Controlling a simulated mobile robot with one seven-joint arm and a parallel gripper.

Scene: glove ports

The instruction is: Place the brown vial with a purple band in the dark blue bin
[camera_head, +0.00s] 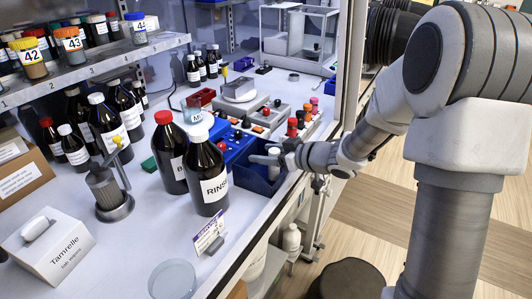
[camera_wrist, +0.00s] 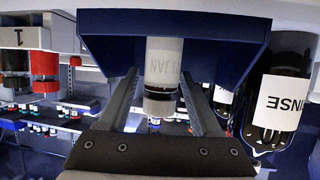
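In the wrist view, which is upside down, a vial (camera_wrist: 163,62) with a pale label reading "JAN" and a dark strip below a clear cap sits between the two fingers of my gripper (camera_wrist: 160,78). It stands upright; I cannot make out brown glass or a purple band. Whether the fingers press on it is unclear. The dark blue bin (camera_wrist: 225,50) is right behind the vial. In the head view my gripper (camera_head: 270,160) reaches in from the right at the dark blue bin (camera_head: 252,180), with a pale vial shape at its fingers, partly hidden.
The tall RINSE bottle (camera_head: 211,180) stands close left of the bin; it also shows in the wrist view (camera_wrist: 280,105). The bench's front edge is near the bin. A small sign (camera_head: 209,232) stands in front.

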